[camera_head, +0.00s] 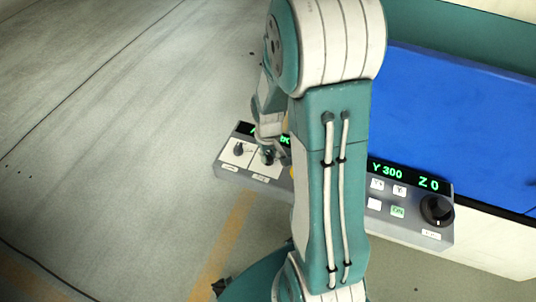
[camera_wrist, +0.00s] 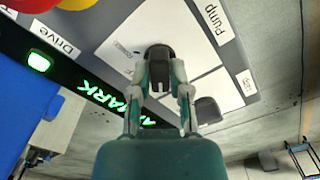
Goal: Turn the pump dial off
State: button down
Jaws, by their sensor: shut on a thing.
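The pump dial (camera_wrist: 159,53) is a dark knob on a white square of the grey control panel (camera_head: 405,227). The "Pump" label (camera_wrist: 217,22) sits beside that square in the wrist view. My gripper (camera_wrist: 160,74) is shut on the dial, with one finger on each side of it. In the head view the dial (camera_head: 268,158) is small and partly covered by my arm. The exact angle of the dial is hard to read.
A second dark dial (camera_wrist: 207,107) sits close beside the held one; it also shows in the head view (camera_head: 240,149). A large black knob (camera_head: 437,209) and small buttons are at the panel's right end. A blue surface (camera_head: 455,115) lies behind. Open floor (camera_head: 110,130) is at left.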

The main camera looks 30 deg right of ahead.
jog(key=m, duration=1)
dwell(0.3)
jog(key=shift+m, duration=0.3)
jog(key=c, duration=0.6)
grip_release()
jog(key=shift+f, duration=0.1)
